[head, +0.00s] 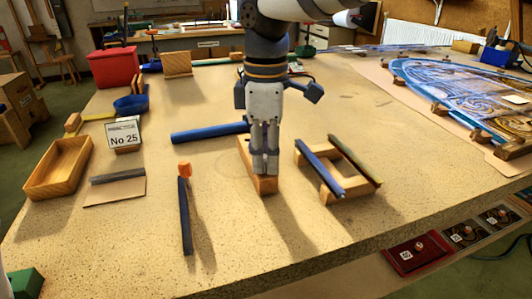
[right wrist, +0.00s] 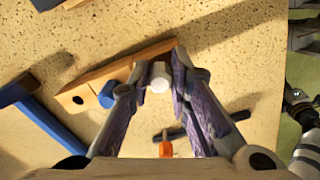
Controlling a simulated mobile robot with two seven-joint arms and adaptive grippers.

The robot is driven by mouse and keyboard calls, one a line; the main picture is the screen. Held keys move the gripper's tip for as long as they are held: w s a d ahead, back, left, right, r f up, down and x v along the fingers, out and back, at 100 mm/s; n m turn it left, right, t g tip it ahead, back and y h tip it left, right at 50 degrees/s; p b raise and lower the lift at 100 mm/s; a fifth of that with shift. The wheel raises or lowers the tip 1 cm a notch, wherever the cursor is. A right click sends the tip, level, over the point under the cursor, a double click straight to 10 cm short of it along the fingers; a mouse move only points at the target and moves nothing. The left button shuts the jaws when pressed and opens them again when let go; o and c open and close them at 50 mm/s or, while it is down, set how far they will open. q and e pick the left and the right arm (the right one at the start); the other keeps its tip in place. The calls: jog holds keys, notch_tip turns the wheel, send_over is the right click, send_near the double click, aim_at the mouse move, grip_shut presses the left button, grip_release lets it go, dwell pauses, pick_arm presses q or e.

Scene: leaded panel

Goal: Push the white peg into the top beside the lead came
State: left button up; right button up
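My right gripper (head: 265,168) points down over a wooden block (head: 264,185) near the table's middle. In the right wrist view my right gripper (right wrist: 160,80) has its fingertips close around a white peg (right wrist: 159,78), which appears held between them. The wooden block (right wrist: 125,68) lies beside the fingertips and has a dark round hole (right wrist: 78,100) near one end. A small blue piece (right wrist: 107,95) shows against the block, partly hidden by a finger. Whether the peg touches the block is hidden. I cannot identify the lead came with certainty. My left gripper is out of view.
A blue bar (head: 208,132) lies left of the block. A wooden rack (head: 328,192) with bars stands right. An orange-tipped dark tool (head: 185,215) lies front left. A wooden tray (head: 57,168) and a No 25 card (head: 123,134) are at left.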

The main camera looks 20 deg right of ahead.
jog(key=shift+o, duration=0.6)
grip_shut()
jog(key=shift+r, duration=1)
